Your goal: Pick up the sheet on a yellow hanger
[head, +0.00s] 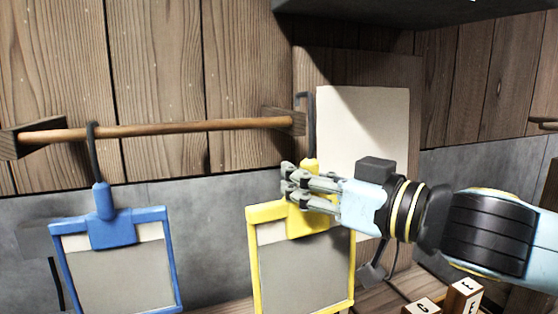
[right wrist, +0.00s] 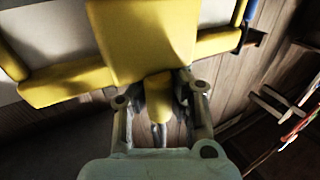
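The yellow hanger (head: 265,213) holds a grey sheet (head: 300,268) with a pale top strip inside its frame. Its dark hook (head: 311,120) stands just right of the rod's right end, its top higher than the rod. My right gripper (head: 288,182) comes from the right and is shut around the hanger's neck, above the clip. In the right wrist view the yellow neck (right wrist: 158,95) lies between the two fingers, and the yellow clip (right wrist: 140,40) fills the top. The fingers partly cover the clip in the head view. My left gripper is not in view.
A blue hanger (head: 115,228) with a grey sheet hangs on the wooden rod (head: 170,128) at left. A blank pale board (head: 365,140) stands behind my right gripper. Lettered wooden blocks (head: 464,297) lie at the lower right. A dark shelf (head: 420,12) juts out above.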

